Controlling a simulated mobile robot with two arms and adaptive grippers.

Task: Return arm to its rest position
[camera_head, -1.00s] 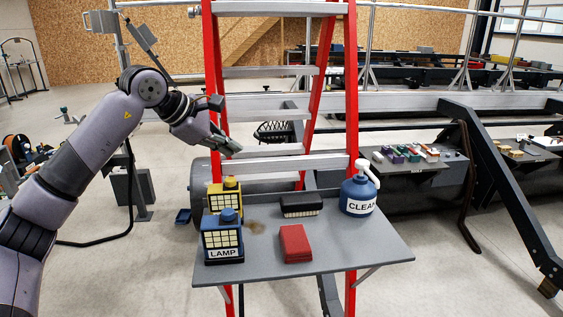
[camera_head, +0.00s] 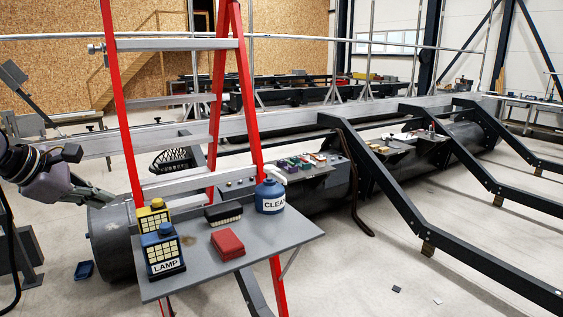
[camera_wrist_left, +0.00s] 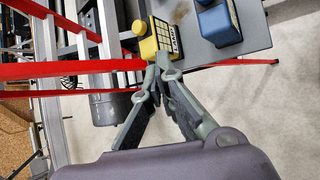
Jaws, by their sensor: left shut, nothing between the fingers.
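My left gripper (camera_head: 108,202) is at the left edge of the head view, shut and empty, left of the red ladder and the grey shelf. In the left wrist view the fingertips (camera_wrist_left: 163,64) meet, with the yellow lamp (camera_wrist_left: 168,38) and blue lamp (camera_wrist_left: 219,24) beyond them. Much of my left arm is cut off by the head view's left edge. My right gripper is in neither view.
The red ladder (camera_head: 119,120) carries a grey shelf (camera_head: 215,272). On it stand the yellow lamp (camera_head: 153,217), blue lamp (camera_head: 163,256), dark brush (camera_head: 223,214), red box (camera_head: 228,244) and blue cleaner bottle (camera_head: 270,198). Dark pontoon beams (camera_head: 420,225) extend right. Foreground floor at right is mostly clear.

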